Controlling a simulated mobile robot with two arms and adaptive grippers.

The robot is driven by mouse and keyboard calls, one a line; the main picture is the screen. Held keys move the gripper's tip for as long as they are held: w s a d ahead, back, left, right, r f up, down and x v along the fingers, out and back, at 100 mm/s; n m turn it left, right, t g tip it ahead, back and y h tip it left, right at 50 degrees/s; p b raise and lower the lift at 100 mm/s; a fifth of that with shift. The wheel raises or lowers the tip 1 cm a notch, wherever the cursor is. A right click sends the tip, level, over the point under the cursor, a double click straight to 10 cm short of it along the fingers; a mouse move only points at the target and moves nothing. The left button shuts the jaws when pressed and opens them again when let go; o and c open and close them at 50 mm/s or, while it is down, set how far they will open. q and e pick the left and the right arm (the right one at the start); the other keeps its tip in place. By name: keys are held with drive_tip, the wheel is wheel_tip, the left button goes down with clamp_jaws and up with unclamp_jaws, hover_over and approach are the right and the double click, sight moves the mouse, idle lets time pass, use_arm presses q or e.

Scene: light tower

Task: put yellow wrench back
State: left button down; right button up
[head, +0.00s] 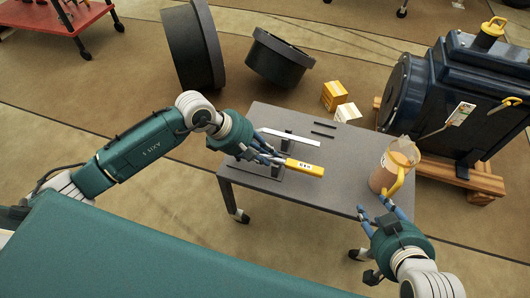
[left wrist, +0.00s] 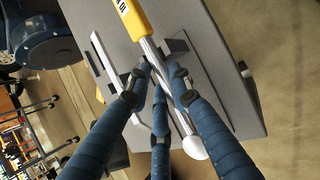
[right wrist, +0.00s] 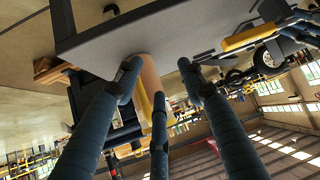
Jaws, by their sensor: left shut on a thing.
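The yellow wrench, with a yellow handle (head: 305,167) and a grey metal shaft, is in my left gripper (head: 275,157) above the grey table (head: 345,190). In the left wrist view the yellow handle (left wrist: 132,18) points to the top and the shaft (left wrist: 176,105) runs between my blue fingers. Dark holder blocks (head: 247,156) stand on the table beside and beneath the wrench, partly hidden by the gripper. Whether the wrench touches them I cannot tell. My right gripper (head: 379,208) is open and empty, its fingers spread near the tan pitcher's yellow handle.
The tan pitcher (head: 381,178) stands at the table's right edge. A silver bar (head: 290,137) and black strips (head: 323,131) lie on the table. Beyond are a dark blue machine (head: 450,90), small boxes (head: 334,95) and black rings (head: 280,60). The table's middle right is clear.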

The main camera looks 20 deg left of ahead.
use_arm(q)
drive_tip(key=shift+f, duration=0.2)
drive_tip(key=c, duration=1.9)
unclamp_jaws()
drive_tip(key=o, duration=0.4)
use_arm(e)
drive_tip(key=shift+w+a+r+t, duration=0.25)
drive_tip(key=shift+w+r+t, duration=0.1)
drive_tip(key=shift+w+r, duration=0.15)
drive_tip(key=shift+w+a+r+t, duration=0.2)
drive_tip(key=shift+w+r+t, duration=0.15)
drive_tip(key=shift+w+r, duration=0.15)
use_arm(q)
drive_tip(key=shift+f, duration=0.1)
drive_tip(key=v, duration=1.2)
drive_tip(key=shift+d, duration=0.1)
